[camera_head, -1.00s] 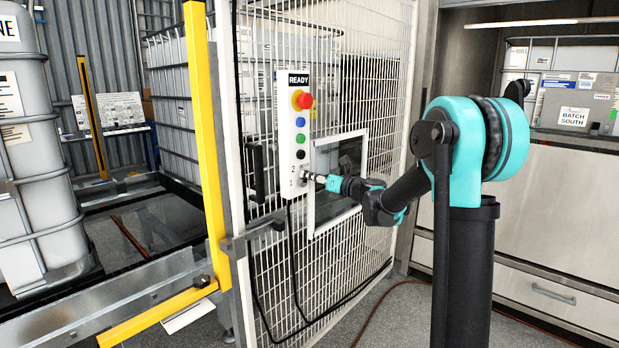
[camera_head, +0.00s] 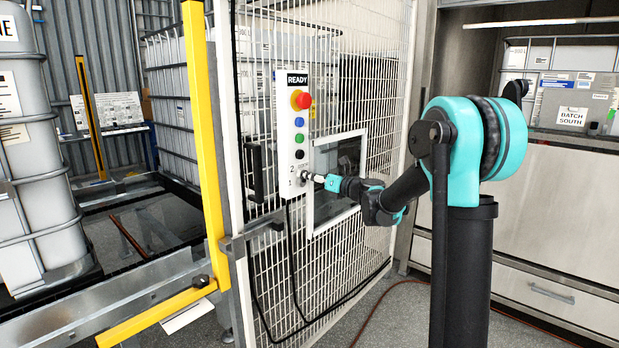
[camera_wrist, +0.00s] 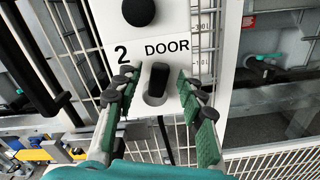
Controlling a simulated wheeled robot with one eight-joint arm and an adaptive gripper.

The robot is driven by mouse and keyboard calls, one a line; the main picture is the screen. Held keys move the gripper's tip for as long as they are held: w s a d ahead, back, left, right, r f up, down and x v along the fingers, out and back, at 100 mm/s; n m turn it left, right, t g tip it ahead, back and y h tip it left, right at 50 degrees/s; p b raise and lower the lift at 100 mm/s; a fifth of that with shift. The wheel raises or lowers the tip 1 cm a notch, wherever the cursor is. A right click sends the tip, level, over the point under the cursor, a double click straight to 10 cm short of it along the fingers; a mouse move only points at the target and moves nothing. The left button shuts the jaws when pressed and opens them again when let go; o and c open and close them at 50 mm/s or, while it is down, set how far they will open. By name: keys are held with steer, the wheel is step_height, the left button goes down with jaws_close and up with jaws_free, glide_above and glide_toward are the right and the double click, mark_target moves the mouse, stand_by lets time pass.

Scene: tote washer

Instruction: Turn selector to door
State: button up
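The selector (camera_wrist: 158,82) is a black knob on a pale round base at the lower end of the white control panel (camera_wrist: 178,20). In the wrist view it stands close to upright below the labels "2" (camera_wrist: 122,53) and "DOOR" (camera_wrist: 167,48). My gripper (camera_wrist: 158,88) has its green-padded fingers on either side of the knob, with gaps showing, the right finger nearer. It is open and holds nothing. In the head view my gripper (camera_head: 314,178) reaches the panel's lower right from the right and hides the selector.
Above the selector the panel carries a red emergency button (camera_head: 304,100) and blue, green and black buttons. The panel sits on a white mesh door (camera_head: 345,85) with a black handle (camera_head: 255,172). A yellow post (camera_head: 206,140) stands left of it. A dark cable hangs below the panel.

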steer(key=shift+d, duration=0.1)
steer(key=v, duration=1.2)
steer(key=shift+s, duration=0.1)
steer(key=s+d+f+n+g+h, duration=0.3)
steer(key=s+f+n+g+h, duration=0.3)
steer(key=s+f+n, duration=1.2)
steer(key=s+d+f+n+h, duration=0.8)
steer(key=s+d+f+n, duration=0.3)
steer(key=s+d, duration=0.2)
steer(key=shift+s+d+f+n+g, duration=0.2)
steer(key=shift+s+n+g, duration=0.2)
steer(key=shift+s, duration=0.8)
